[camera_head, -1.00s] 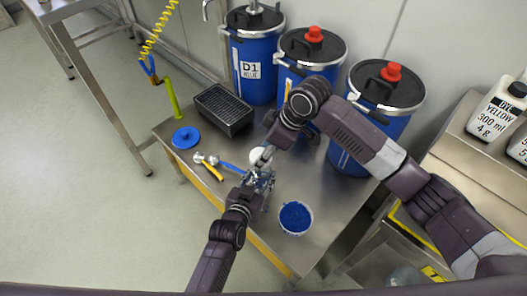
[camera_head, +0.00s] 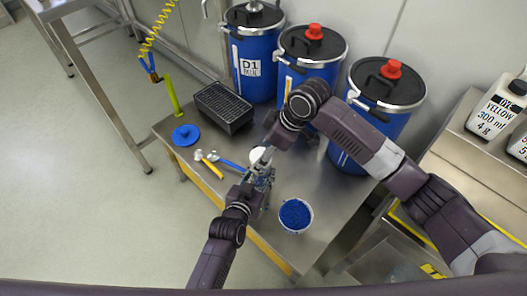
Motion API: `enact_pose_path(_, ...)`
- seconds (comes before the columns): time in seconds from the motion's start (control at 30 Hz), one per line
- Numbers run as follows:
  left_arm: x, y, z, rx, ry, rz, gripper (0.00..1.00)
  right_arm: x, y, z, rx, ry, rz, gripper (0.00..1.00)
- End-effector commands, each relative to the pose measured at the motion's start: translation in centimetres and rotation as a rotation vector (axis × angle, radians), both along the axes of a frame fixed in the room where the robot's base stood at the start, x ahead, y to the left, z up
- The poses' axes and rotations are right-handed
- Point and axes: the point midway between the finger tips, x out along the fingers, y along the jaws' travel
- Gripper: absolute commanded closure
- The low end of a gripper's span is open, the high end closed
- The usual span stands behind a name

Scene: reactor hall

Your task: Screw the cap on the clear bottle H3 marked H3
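My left gripper (camera_head: 262,178) is at the steel table's front half, around what seems to be the clear bottle; the bottle is mostly hidden by the fingers and its H3 mark cannot be read. A small white cap (camera_head: 258,154) shows just above the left gripper, at the bottle's top. My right gripper (camera_head: 266,153) reaches in from the right and points down at the cap, its fingers close against it. Whether the cap is seated on the bottle's neck cannot be told at this size.
The steel table (camera_head: 265,222) also carries a tub of blue granules (camera_head: 296,215), a blue lid (camera_head: 186,135), hammers (camera_head: 207,163) and a black basket (camera_head: 224,105). Blue drums (camera_head: 252,55) stand behind it. A white dye bottle (camera_head: 497,107) stands at the right.

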Motion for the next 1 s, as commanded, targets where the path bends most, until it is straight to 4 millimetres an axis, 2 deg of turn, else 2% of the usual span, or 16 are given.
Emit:
enact_pose_path(0.17,0.0,0.0,0.0,0.0,0.001,0.0,1.0,0.0,0.0,0.4,0.0,-0.002,0.001,0.35)
enact_pose_path(0.5,0.0,0.0,0.0,0.0,0.001,0.0,1.0,0.1,0.0,4.4,0.0,-0.002,0.001,0.35)
enact_pose_path(0.73,0.0,0.0,0.0,0.0,0.001,0.0,1.0,0.0,0.0,4.5,0.0,0.0,0.0,0.35)
enact_pose_path(0.87,0.0,0.0,0.0,0.0,0.001,0.0,1.0,0.0,0.0,4.5,-0.003,-0.002,0.011,0.38)
enact_pose_path(1.0,0.0,0.0,0.0,0.0,0.001,0.0,1.0,0.1,0.2,4.6,-0.032,-0.027,0.101,0.38)
